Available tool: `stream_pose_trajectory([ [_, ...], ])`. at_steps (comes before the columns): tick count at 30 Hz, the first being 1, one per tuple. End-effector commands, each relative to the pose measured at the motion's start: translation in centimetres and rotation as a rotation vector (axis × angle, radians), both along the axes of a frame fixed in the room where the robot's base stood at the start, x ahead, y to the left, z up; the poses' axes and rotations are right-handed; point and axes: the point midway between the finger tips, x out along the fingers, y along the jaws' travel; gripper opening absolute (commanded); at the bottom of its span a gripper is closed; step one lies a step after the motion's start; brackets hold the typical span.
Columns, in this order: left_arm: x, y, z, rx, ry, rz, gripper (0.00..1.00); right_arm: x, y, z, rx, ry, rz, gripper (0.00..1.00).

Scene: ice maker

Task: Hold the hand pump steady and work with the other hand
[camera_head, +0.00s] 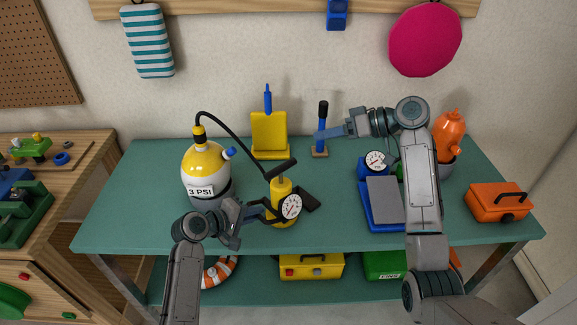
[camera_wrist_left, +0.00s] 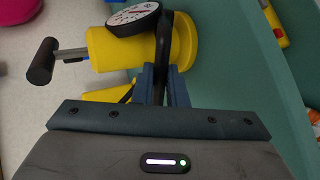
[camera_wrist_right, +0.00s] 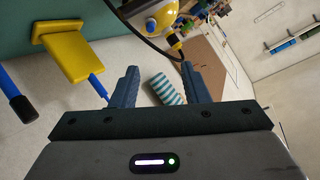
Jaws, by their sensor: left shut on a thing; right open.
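The yellow hand pump (camera_head: 281,205) stands on the teal bench with a round dial on its front and a black T-handle (camera_head: 280,168) on top. My left gripper (camera_head: 258,209) is shut on the pump's black side handle, which also shows in the left wrist view (camera_wrist_left: 161,60). A black hose (camera_head: 236,132) runs from the pump to the top of a yellow and white tank (camera_head: 206,172) marked 3 PSI. My right gripper (camera_head: 325,134) is open and empty, raised behind and right of the pump. Its spread fingers show in the right wrist view (camera_wrist_right: 157,85).
A blue tool with a black top (camera_head: 322,112) stands near my right gripper. A blue scale (camera_head: 383,213), an orange bottle (camera_head: 450,130) and an orange case (camera_head: 499,203) are at right.

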Motion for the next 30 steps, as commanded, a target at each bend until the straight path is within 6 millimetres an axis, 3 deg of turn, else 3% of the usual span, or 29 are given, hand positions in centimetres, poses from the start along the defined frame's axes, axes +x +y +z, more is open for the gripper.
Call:
stream_pose_trajectory([
  [6, 0.0, 0.0, 0.0, 0.001, 0.001, 0.000, 0.00, -1.1, -0.1, -4.8, 0.233, 0.383, -0.246, 0.41],
  [15, 0.0, 0.0, 0.0, 0.001, 0.001, 0.000, 0.00, -2.4, -0.8, -8.7, 0.495, 0.782, -0.464, 0.41],
  [23, 0.0, 0.0, 0.0, 0.000, 0.001, -0.001, 0.00, -2.4, -0.3, -9.6, 0.563, 0.879, -0.507, 0.41],
  [30, 0.0, 0.0, 0.0, 0.000, 0.001, -0.001, 0.00, -0.5, 3.4, -10.3, 0.564, 0.879, -0.506, 0.41],
])
